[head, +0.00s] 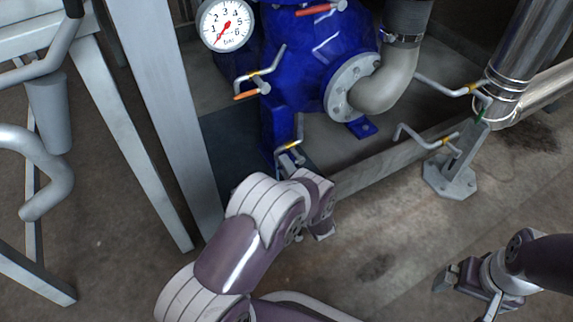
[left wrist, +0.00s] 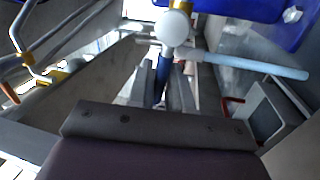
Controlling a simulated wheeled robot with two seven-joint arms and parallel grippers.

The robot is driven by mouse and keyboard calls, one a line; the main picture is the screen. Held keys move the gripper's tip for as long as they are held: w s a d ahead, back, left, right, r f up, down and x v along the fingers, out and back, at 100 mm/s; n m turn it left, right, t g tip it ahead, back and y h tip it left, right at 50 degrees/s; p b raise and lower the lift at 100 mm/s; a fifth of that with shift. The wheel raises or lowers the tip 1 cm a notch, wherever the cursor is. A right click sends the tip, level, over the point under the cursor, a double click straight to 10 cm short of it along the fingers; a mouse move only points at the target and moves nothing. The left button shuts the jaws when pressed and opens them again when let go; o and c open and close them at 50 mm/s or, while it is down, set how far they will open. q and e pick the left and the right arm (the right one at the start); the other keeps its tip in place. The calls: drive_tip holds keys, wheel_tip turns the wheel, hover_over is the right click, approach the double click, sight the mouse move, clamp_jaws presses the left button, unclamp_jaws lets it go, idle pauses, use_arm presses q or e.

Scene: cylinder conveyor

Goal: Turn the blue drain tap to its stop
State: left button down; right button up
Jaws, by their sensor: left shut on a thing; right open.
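The blue drain tap's handle (left wrist: 162,72) shows in the left wrist view as a dark blue lever below a pale round end (left wrist: 172,28). My left gripper (left wrist: 161,92) has its two grey fingers on either side of the handle and is shut on it. In the head view my left gripper (head: 288,161) is low at the foot of the blue pump, and my arm and wrist mostly hide the tap there. My right gripper (head: 468,290) is open and empty over the floor at the lower right.
The blue pump (head: 320,55) stands ahead with a pressure gauge (head: 225,24) and an orange-handled lever (head: 246,95). Bent grey rods with yellow bands stick out around it. A pipe stand (head: 450,180) is to the right. A grey frame (head: 130,115) stands left. Floor between the arms is clear.

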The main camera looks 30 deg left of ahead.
use_arm(q)
drive_tip(key=shift+f+n, duration=0.3)
drive_tip(key=shift+n, duration=0.4)
drive_tip(key=shift+g, duration=0.3)
drive_tip(key=c, duration=1.2)
unclamp_jaws()
drive_tip(key=shift+s+d, duration=0.15)
drive_tip(key=shift+d, duration=0.05)
drive_tip(key=shift+f+p+v, duration=0.1)
drive_tip(key=shift+p+v, duration=0.95)
drive_tip(key=shift+v, duration=2)
drive_tip(key=shift+f+p+v, duration=0.15)
drive_tip(key=shift+p+v, duration=0.85)
drive_tip(key=shift+v, duration=2)
